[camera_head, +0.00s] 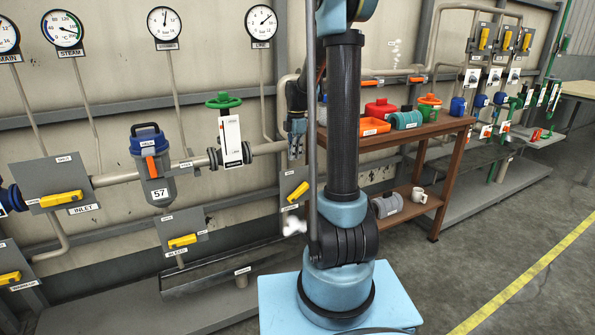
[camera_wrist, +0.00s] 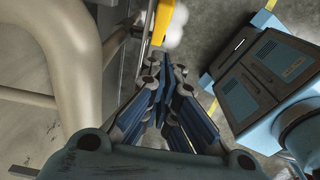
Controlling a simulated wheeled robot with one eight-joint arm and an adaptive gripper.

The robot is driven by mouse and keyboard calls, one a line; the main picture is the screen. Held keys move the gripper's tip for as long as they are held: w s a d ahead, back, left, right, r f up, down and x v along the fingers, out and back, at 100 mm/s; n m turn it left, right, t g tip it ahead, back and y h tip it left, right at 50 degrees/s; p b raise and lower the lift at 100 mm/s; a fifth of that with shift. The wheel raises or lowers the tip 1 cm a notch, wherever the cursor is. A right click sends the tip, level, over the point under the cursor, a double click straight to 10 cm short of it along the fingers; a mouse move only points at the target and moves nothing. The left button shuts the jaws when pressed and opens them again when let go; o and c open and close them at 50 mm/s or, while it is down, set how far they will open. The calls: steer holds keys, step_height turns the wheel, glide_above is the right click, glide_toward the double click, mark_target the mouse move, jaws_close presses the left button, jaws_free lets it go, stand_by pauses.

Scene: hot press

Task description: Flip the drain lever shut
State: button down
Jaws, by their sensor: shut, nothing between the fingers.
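A yellow lever (camera_head: 298,191) on a small grey plate sits just left of my arm, with white vapour (camera_head: 294,227) below it. Its label is too small to read, but the vapour suggests the drain. The lever lies tilted, its right end higher. In the wrist view a yellow lever (camera_wrist: 161,22) stands at the top, just beyond the fingertips, with white vapour (camera_wrist: 177,22) beside it. My gripper (camera_wrist: 165,72) is shut and empty, apart from the lever as far as I can tell. In the head view my gripper (camera_head: 296,153) hangs above the lever, partly behind my arm.
A thick pale pipe (camera_wrist: 85,60) runs close left of the gripper in the wrist view. Other yellow levers sit on the inlet plate (camera_head: 43,178) and the bleed plate (camera_head: 168,229). A brown shelf (camera_head: 432,134) stands right of my arm. The floor at right is clear.

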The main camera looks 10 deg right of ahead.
glide_above(301, 187)
steer(key=s+a, duration=0.1)
steer(key=a, duration=0.2)
step_height(301, 187, down, 9)
steer(key=f, duration=0.1)
steer(key=d+f, duration=0.1)
steer(key=shift+w+d+f, duration=0.1)
steer(key=shift+d+f, duration=0.1)
steer(key=shift+f, duration=0.1)
steer(key=shift+w+d+f, duration=0.1)
steer(key=shift+d+f, duration=0.25)
steer(key=shift+f, duration=0.2)
steer(key=shift+w+d+f, duration=0.2)
steer(key=shift+d+f, duration=0.05)
steer(key=shift+d, duration=0.3)
